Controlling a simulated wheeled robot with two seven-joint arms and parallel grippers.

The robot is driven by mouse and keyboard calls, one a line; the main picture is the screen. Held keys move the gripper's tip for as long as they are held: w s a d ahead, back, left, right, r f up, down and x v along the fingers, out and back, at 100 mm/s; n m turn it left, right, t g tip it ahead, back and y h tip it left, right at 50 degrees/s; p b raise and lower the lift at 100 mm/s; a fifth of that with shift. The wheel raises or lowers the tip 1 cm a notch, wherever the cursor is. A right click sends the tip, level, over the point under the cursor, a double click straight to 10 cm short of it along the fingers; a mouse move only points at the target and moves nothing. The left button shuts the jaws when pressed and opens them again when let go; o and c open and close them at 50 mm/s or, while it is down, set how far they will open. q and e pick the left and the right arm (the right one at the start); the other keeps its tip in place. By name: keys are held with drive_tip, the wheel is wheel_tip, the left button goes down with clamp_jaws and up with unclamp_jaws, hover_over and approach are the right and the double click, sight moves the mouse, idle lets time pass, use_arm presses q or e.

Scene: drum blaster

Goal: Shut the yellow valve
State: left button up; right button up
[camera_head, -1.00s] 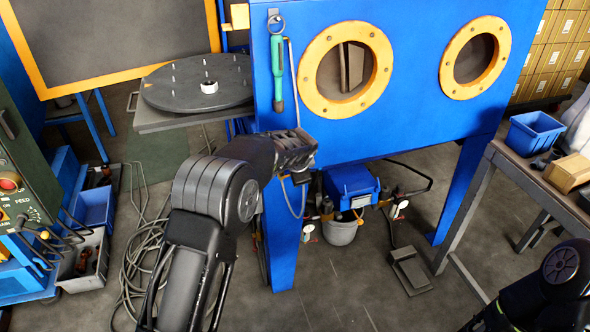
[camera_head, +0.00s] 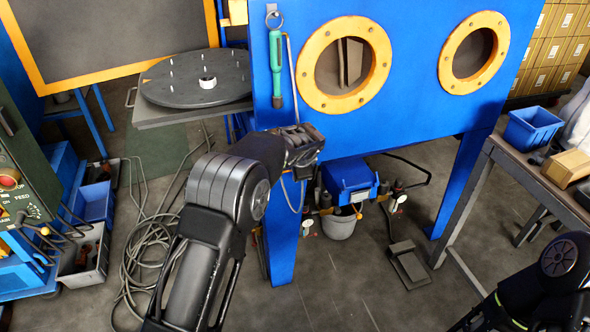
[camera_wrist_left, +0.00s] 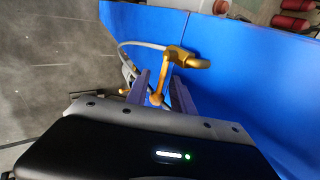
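The yellow valve (camera_wrist_left: 168,66) shows in the left wrist view, in front of the blue cabinet panel, with a grey hose running to its left. Its yellow lever extends back between the two fingers of my left gripper (camera_wrist_left: 160,84). These fingers are apart, one on each side of the lever, and I cannot tell whether either touches it. In the head view my left gripper (camera_head: 303,152) is at the cabinet's front left leg, and the valve is hidden there. My right arm shows at the lower right, with its gripper out of view.
The blue blasting cabinet (camera_head: 410,125) has two yellow-ringed portholes. A green-handled tool (camera_head: 276,65) hangs on its front. Hoses (camera_head: 150,250) lie on the floor at left.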

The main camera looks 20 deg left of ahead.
use_arm(q)
drive_tip(key=v, duration=0.7)
drive_tip(key=shift+s+r, duration=0.2)
drive_tip(key=shift+r, duration=0.1)
drive_tip(key=shift+d, duration=0.1)
drive_tip(key=s+d+f+n+h, duration=0.3)
drive_tip(key=s+d+f+h, duration=0.1)
drive_tip(key=d+f, duration=0.5)
drive_tip(key=s+d+f+n+g+h+p, duration=0.1)
drive_tip(key=s+d+f+n+h+p, duration=0.15)
drive_tip(key=s+f, duration=0.65)
drive_tip(key=s+f+n+g+p, duration=0.1)
drive_tip(key=s+n+g+p, duration=0.1)
drive_tip(key=s, duration=1.3)
drive_tip(key=s+f+n+g+p, duration=0.2)
drive_tip(key=s+n+p, duration=0.3)
drive_tip(key=s, duration=1)
drive_tip(key=shift+n+h, duration=0.35)
drive_tip(key=shift+n, duration=0.2)
